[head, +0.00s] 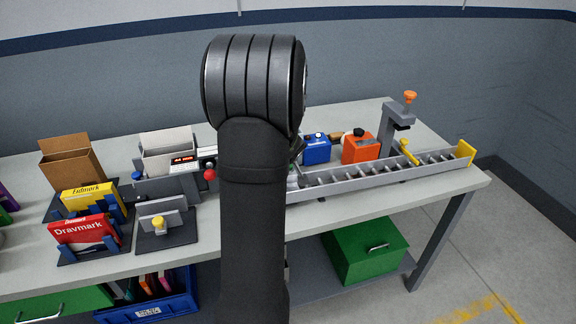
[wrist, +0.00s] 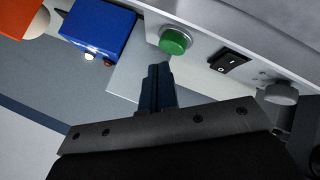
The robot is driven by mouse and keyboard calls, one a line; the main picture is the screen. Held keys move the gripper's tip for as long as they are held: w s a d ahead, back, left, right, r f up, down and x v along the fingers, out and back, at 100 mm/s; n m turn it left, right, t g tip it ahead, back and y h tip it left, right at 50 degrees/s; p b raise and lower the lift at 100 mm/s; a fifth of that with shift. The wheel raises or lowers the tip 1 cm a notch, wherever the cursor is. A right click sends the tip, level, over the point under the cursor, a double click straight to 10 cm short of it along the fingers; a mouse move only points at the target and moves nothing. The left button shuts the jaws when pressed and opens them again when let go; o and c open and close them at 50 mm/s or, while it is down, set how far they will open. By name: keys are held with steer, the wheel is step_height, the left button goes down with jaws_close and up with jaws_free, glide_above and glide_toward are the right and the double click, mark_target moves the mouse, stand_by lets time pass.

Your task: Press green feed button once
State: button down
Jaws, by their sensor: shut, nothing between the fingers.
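The green feed button (wrist: 174,42) is a round green cap in a pale collar on a light grey panel, near the top middle of the wrist view. My gripper (wrist: 160,68) is shut and empty. Its dark fingertips lie just below the button in the wrist view, very close to its lower edge; I cannot tell whether they touch it. In the head view my arm hides the button and most of the gripper.
A black rocker switch (wrist: 231,62) and a grey knob (wrist: 280,93) sit beside the button. A blue box (head: 316,149) and an orange box (head: 360,148) stand behind a roller conveyor (head: 390,176). A red knob (head: 210,174) is left of my arm.

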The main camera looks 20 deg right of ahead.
steer(key=shift+r, duration=2.5)
steer(key=shift+f, duration=0.15)
step_height(320, 180, up, 4)
steer(key=shift+a+r, duration=0.1)
